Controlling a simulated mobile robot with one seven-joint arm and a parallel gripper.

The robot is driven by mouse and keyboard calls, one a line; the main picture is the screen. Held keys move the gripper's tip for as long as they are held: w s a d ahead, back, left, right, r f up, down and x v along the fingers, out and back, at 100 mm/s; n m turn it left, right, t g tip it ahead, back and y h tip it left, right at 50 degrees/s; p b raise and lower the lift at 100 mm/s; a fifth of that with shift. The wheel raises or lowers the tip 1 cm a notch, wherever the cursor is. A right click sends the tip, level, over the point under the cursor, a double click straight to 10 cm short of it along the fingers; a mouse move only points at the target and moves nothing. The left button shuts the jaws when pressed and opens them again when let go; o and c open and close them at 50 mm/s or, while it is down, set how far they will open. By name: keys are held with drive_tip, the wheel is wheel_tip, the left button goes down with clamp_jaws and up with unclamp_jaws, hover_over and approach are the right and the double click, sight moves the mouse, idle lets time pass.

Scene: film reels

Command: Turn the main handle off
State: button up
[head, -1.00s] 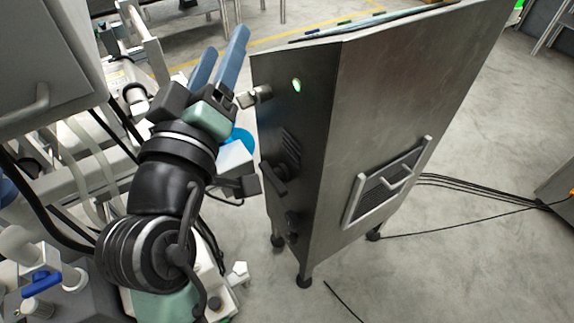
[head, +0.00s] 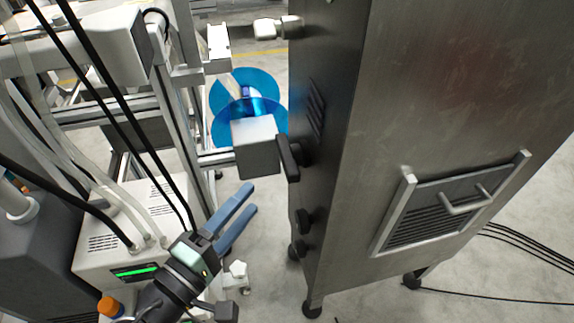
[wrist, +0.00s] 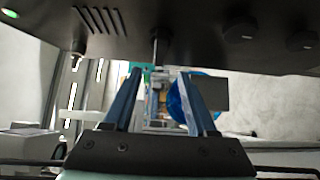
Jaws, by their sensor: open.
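The metal cabinet (head: 440,110) stands at the right in the head view. A black handle (head: 288,158), which looks like the main handle, sticks out from its dark side face below the vent slots. My gripper (head: 250,198) is open and empty, with its blue fingers below and left of the handle, apart from it. In the wrist view the cabinet face spans the top, and the handle (wrist: 156,48) shows as a thin dark bar above the gap between my fingers (wrist: 160,73). A lit green lamp (wrist: 10,13) is at the upper left.
Two black knobs (head: 303,221) sit below the handle. A grey box (head: 255,146) on a metal frame and blue film reels (head: 250,110) are close left of the handle. Equipment with cables (head: 120,230) fills the left. Cables lie on the floor at right.

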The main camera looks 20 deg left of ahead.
sight(282, 162)
drive_tip(key=w, duration=0.3)
drive_tip(key=w+d+b, duration=0.1)
drive_tip(key=w, duration=0.3)
drive_tip(key=w+d+b, duration=0.1)
drive_tip(key=w, duration=0.3)
drive_tip(key=shift+w+d, duration=0.1)
drive_tip(key=shift+w, duration=0.05)
drive_tip(key=shift+f+b, duration=0.1)
drive_tip(key=shift+b, duration=0.2)
clamp_jaws()
